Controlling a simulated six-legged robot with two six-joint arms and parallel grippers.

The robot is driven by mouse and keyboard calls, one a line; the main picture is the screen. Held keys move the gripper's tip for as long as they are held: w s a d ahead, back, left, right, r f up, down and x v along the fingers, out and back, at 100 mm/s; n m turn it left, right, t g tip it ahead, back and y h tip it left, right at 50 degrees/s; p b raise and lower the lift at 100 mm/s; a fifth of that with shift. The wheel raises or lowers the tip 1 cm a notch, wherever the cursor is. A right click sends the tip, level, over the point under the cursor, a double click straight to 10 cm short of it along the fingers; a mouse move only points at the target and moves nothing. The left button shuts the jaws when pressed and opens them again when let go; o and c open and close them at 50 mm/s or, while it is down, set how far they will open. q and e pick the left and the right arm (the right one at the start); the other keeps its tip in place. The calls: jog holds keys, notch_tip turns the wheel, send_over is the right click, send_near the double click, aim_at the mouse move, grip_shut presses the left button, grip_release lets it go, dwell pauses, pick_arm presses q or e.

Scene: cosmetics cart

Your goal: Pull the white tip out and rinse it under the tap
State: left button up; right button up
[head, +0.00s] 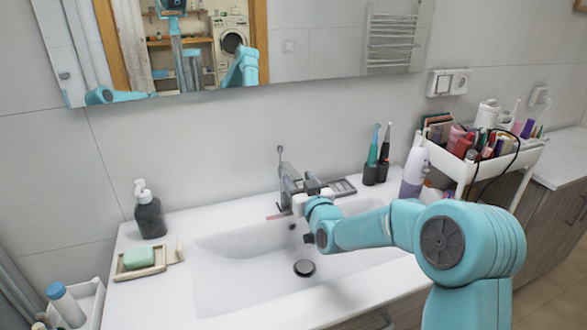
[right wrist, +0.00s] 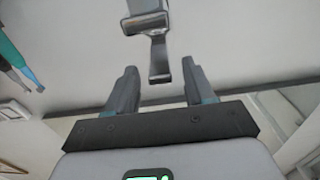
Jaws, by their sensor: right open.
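The grey tap (head: 288,178) stands at the back of the white sink. My right gripper (head: 312,187) is beside it, partly hidden by my own wrist. In the right wrist view the open fingers (right wrist: 157,82) stand apart, with the grey tap (right wrist: 148,22) ahead of them and nothing held between them. A white and purple device (head: 414,168) with a narrow white tip (head: 418,138) stands upright at the sink's right back corner. I cannot be sure this is the task's tip. My left gripper does not show.
Two electric toothbrushes (head: 377,155) stand right of the tap. A cart (head: 466,167) full of cosmetics is farther right. A dark soap bottle (head: 149,213) and a soap dish (head: 137,272) are on the left. The basin (head: 235,285) is empty. A mirror (head: 300,50) hangs above.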

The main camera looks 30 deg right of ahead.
aim_at(293, 172)
jog(key=shift+p+x, duration=0.35)
jog(key=shift+x, duration=1.7)
grip_shut()
jog(key=shift+r+g+y+p, duration=0.3)
jog(key=shift+r+p, duration=0.05)
jog(key=shift+r, duration=0.2)
jog(key=shift+r+g+p, duration=0.2)
jog(key=shift+g+p, duration=0.1)
jog(key=shift+w+g, duration=0.1)
jog(key=shift+g, duration=0.2)
jog(key=shift+f, duration=0.1)
grip_release()
